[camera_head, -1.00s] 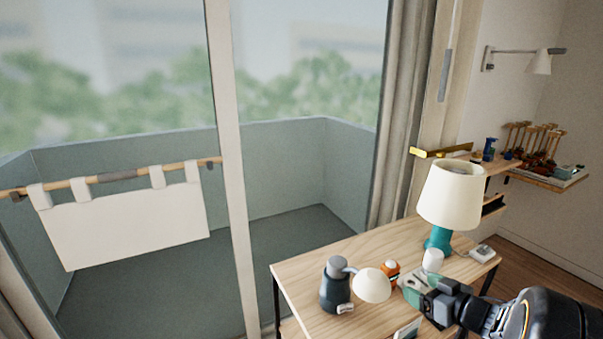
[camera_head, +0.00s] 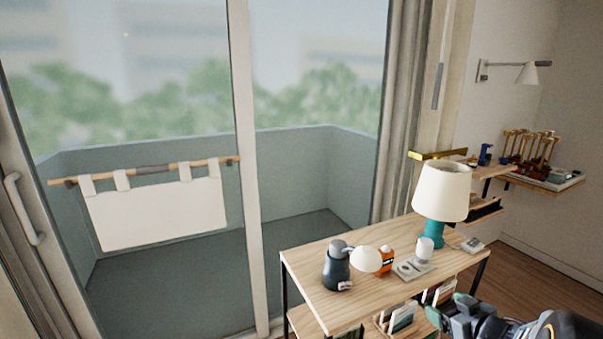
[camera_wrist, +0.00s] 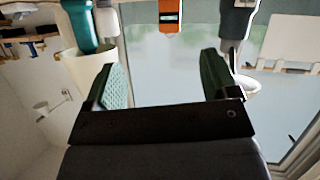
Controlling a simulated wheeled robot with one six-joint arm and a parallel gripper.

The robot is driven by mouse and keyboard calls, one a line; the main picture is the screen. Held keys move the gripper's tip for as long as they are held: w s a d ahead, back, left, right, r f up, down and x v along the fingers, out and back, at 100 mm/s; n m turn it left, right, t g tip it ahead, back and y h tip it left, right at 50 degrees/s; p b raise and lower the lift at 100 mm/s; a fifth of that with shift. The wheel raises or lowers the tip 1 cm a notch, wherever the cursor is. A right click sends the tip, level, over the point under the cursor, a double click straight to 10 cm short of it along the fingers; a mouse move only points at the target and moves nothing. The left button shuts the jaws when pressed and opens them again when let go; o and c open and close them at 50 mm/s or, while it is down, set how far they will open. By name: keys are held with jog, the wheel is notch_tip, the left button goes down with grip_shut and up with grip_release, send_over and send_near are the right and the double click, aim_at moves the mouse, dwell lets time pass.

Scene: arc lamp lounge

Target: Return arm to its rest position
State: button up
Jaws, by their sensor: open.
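My gripper (camera_head: 447,317) is low at the bottom right of the head view, in front of the wooden table (camera_head: 318,272). In the wrist view its two green-padded fingers (camera_wrist: 163,75) stand wide apart with nothing between them touching the pads. Beyond the fingers, that view shows an orange thing (camera_wrist: 170,14) and the cream lamp shade (camera_wrist: 90,70), upside down. My arm runs off the bottom right corner of the head view.
On the table stand a teal lamp (camera_head: 442,192), a dark jug-like thing (camera_head: 336,268), a small white lamp head (camera_head: 365,259), an orange thing (camera_head: 387,258) and a white cylinder (camera_head: 424,248) on a grey plate. Shelves (camera_head: 540,182) are at the right. Floor (camera_head: 515,262) shows beyond the table.

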jog(key=s+d+f+m+g+h, duration=0.2)
jog(key=d+m+h, duration=0.1)
jog(key=d+h, duration=0.3)
jog(key=s+r+m+g+h+p, duration=0.3)
jog(key=s+g, duration=0.2)
jog(key=s+a+r+y+p, duration=0.2)
jog(key=a+r, duration=0.2)
jog(key=a, duration=0.4)
jog(key=s+a+r+n+g+y+p, duration=0.1)
jog(key=s+a+r+y+p, duration=0.1)
jog(key=a, duration=0.6)
jog(key=s+a+r+g+y+p, duration=0.1)
jog(key=s+a+r+y+p, duration=0.1)
jog(key=a+r+p, duration=0.2)
jog(key=a+r, duration=0.2)
jog(key=a, duration=0.2)
jog(key=shift+s+a+r+n, duration=0.15)
jog(key=shift+s+r+n, duration=0.05)
jog(key=shift+s+n, duration=0.2)
